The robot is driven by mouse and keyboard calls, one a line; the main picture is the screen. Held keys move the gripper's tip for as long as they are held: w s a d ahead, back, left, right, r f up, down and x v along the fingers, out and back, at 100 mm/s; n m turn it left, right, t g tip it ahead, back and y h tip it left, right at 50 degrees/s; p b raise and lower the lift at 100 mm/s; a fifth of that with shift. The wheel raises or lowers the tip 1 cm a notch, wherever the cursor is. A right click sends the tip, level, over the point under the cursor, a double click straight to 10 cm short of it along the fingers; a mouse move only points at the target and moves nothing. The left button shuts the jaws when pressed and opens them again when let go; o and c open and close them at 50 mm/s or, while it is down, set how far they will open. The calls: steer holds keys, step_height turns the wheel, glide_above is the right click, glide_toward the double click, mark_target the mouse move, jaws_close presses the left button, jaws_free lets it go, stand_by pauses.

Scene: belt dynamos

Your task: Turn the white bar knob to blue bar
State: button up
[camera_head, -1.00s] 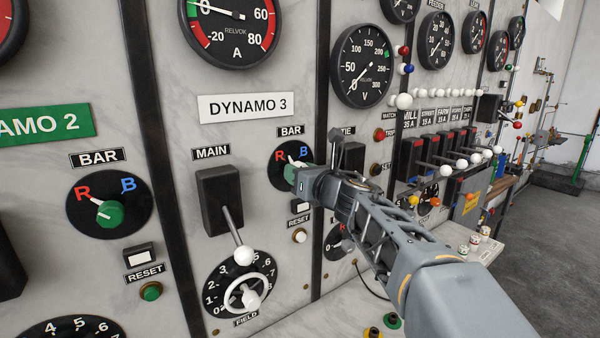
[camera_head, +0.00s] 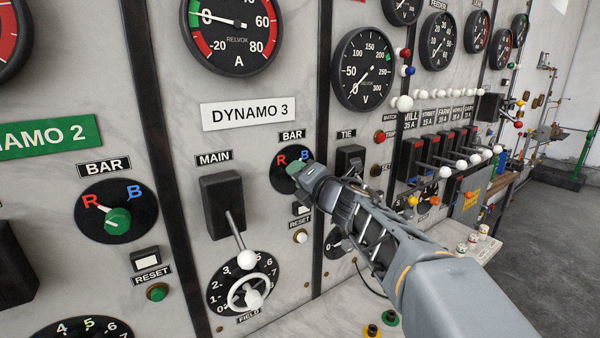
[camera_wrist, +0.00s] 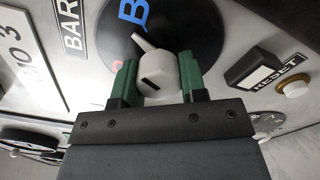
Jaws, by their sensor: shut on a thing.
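The white bar knob (camera_wrist: 158,73) sits on a round black dial (camera_head: 284,182) under the DYNAMO 3 plate, marked with a red R and a blue B. My gripper (camera_wrist: 159,80) is shut on the knob, with a green finger on each side. In the wrist view the knob's thin white pointer reaches toward the dial between R and the blue B (camera_wrist: 133,11), with its tip close to the B. In the head view my gripper (camera_head: 298,171) covers most of the knob.
A MAIN lever (camera_head: 236,228) with a white ball and a white field handwheel (camera_head: 251,293) stand left of and below the dial. A reset button (camera_head: 301,236) is just below it. A TIE switch (camera_head: 350,160) is close on the right. DYNAMO 2's green knob (camera_head: 117,221) is farther left.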

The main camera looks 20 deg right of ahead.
steer(key=shift+m+p, duration=0.55)
steer(key=shift+m, duration=0.95)
steer(key=o, duration=0.9)
steer(key=shift+o, duration=0.2)
steer(key=b+v, duration=0.1)
steer(key=v, duration=1.3)
steer(key=shift+r, duration=0.1)
